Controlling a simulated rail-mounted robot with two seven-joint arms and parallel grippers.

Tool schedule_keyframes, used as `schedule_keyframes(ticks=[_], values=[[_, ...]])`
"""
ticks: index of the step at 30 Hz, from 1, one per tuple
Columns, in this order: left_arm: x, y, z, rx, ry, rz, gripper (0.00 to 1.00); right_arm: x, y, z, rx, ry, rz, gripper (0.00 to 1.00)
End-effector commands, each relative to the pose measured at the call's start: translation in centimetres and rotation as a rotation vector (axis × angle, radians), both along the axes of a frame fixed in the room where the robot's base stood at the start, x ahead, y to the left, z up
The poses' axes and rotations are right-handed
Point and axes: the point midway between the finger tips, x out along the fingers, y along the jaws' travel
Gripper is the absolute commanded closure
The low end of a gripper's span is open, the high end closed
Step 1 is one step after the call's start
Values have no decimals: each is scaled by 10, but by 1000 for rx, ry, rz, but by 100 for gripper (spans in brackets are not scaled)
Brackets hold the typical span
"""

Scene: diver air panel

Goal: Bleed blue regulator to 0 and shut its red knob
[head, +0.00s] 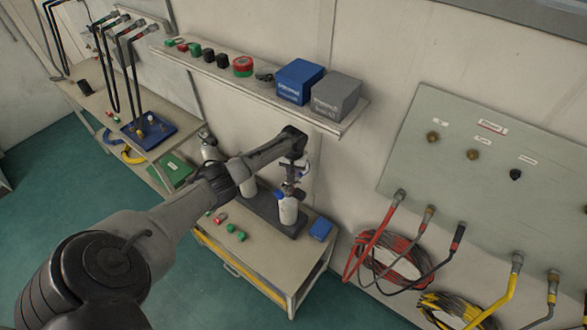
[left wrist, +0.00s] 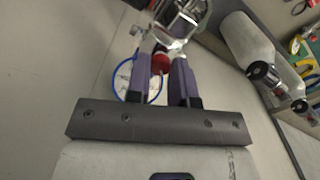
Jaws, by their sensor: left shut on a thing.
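My left gripper (head: 292,178) reaches down to the regulator on top of a white cylinder (head: 287,211) that stands in a dark rack on the bench. In the left wrist view, my left gripper (left wrist: 167,64) has its two purple fingers closed on a red knob (left wrist: 161,63), which shows between the fingertips. A blue-rimmed gauge (left wrist: 128,82) lies just left of the fingers, partly covered by them; its reading is too small to tell. The silver regulator body (left wrist: 180,22) is just beyond the fingertips. My right gripper is in neither view.
Other white cylinders (left wrist: 247,42) stand to the right in the left wrist view. The bench (head: 262,258) carries green and red caps and a blue box (head: 321,229). A wall shelf (head: 220,74) with boxes is above. A panel (head: 480,160) with hoses is at right.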

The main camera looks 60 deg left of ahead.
Motion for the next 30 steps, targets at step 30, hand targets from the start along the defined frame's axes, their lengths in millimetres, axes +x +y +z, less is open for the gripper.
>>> schedule_keyframes(ticks=[30], values=[[0, 1, 0, 1, 1, -772, 100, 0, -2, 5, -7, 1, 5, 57]])
